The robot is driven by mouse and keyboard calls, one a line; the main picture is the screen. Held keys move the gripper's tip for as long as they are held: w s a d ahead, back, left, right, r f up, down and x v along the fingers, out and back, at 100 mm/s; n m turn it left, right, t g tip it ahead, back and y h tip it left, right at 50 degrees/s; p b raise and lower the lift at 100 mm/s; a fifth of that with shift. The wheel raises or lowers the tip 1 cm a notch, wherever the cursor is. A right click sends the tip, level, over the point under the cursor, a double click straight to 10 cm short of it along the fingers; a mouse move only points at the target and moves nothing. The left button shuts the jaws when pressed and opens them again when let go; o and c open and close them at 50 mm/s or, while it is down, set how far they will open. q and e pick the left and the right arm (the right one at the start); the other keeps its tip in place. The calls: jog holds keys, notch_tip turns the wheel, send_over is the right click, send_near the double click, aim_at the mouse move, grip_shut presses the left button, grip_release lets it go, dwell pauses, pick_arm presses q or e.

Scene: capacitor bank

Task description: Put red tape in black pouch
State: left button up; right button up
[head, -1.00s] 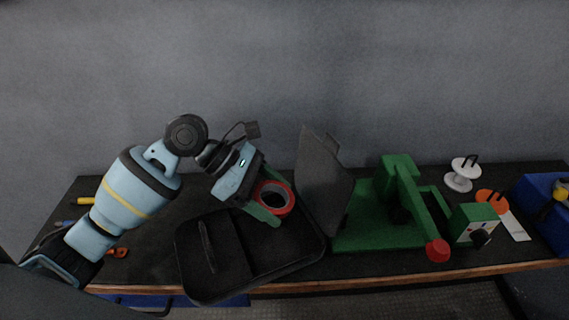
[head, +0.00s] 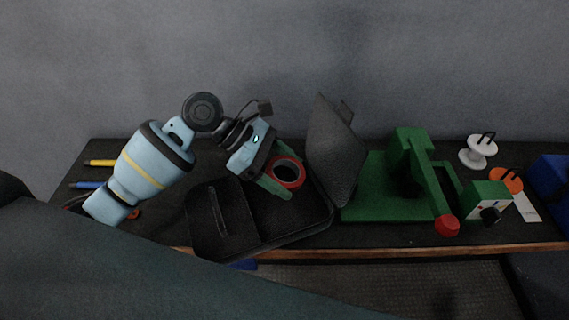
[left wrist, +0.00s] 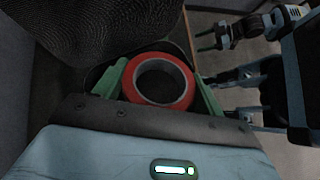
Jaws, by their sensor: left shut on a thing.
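My left gripper (head: 284,172) is shut on the red tape (head: 301,174), a red ring roll with a dark hole. In the left wrist view the red tape (left wrist: 129,86) sits between the two green fingers of the left gripper (left wrist: 160,84). The black pouch (head: 262,238) lies open on the table, its lid raised on the right. The tape is over the pouch's right part, near the lid; whether it touches the inside, I cannot tell. My right gripper (left wrist: 213,36) shows in the left wrist view, off to the side, open and empty.
A green fixture (head: 380,205) with a red knob stands right of the pouch. Beyond it are a white spool (head: 478,155), an orange disc (head: 508,180) and a blue box (head: 552,180). Yellow (head: 101,163) and blue (head: 88,185) handled tools lie at the left. The table's front edge is close to the pouch.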

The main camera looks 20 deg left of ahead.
pick_arm(q)
jog(key=shift+f+b, duration=0.3)
jog(key=shift+f, duration=3.7)
jog(key=o, duration=1)
jog(key=shift+o, duration=0.2)
jog(key=shift+v, duration=3.9)
